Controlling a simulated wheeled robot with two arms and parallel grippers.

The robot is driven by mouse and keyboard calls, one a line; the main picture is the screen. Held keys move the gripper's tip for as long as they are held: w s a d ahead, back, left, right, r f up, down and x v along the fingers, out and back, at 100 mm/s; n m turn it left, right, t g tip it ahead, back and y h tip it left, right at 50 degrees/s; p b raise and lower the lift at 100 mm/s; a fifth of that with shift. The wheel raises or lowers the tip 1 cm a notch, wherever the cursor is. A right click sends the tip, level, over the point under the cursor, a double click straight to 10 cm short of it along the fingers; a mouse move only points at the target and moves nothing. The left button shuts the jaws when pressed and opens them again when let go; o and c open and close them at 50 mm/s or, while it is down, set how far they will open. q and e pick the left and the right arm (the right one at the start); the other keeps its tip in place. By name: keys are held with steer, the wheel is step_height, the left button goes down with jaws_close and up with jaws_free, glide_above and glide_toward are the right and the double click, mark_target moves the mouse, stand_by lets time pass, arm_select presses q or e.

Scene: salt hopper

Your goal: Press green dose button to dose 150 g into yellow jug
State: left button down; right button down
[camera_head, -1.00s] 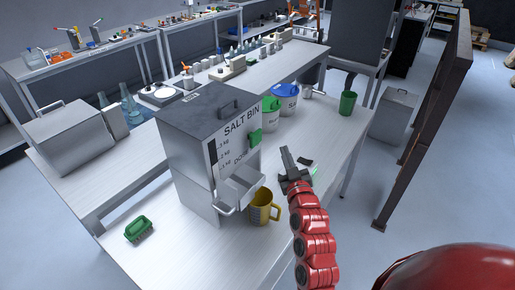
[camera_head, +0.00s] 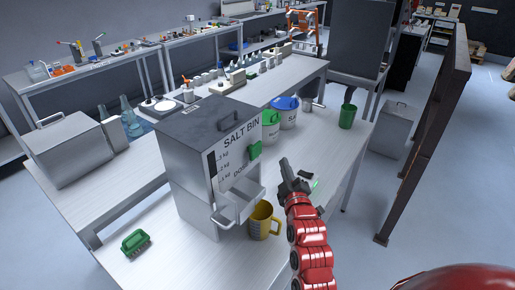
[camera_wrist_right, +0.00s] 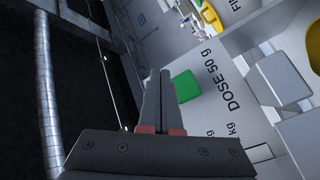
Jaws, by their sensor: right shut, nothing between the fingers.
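The grey salt bin (camera_head: 205,130) stands on the bench, with a green dose button (camera_head: 255,150) on its lettered front. In the right wrist view the green button (camera_wrist_right: 186,86) sits beside the words "DOSE 50 g". The yellow jug (camera_head: 264,222) stands upright at the foot of the bin, beside the chute (camera_head: 240,200); its contents cannot be seen. My right gripper (camera_head: 285,166) is shut and empty, in front of the bin and to the right of the button. In the wrist view its fingertips (camera_wrist_right: 158,73) overlap the button's left side; I cannot tell whether they touch.
A green-topped tub (camera_head: 270,125), a blue-topped tub (camera_head: 286,112) and a green cup (camera_head: 347,116) stand behind my right gripper. A green object (camera_head: 135,242) lies left of the bin. The bench front beyond the jug is mostly clear.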

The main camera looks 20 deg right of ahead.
mark_target(258, 149)
steer(key=w+a+p, duration=0.2)
steer(key=w+a, duration=0.1)
steer(key=w, duration=0.2)
steer(key=shift+w+a, duration=0.15)
steer(key=shift+w, duration=0.05)
steer(key=shift+w, duration=0.1)
stand_by(1.9)
steer(key=shift+w+a, duration=0.2)
steer(key=shift+w, duration=0.1)
steer(key=shift+w+a+r, duration=0.1)
steer(key=shift+w+a, duration=0.35)
steer(key=shift+w, duration=0.3)
stand_by(1.1)
stand_by(0.3)
steer(key=shift+s+d+b, duration=0.2)
steer(key=shift+s+d, duration=0.15)
steer(key=shift+s, duration=0.25)
steer(key=shift+s+d+b, duration=0.15)
steer(key=shift+s+d, duration=0.15)
steer(key=shift+s, duration=0.25)
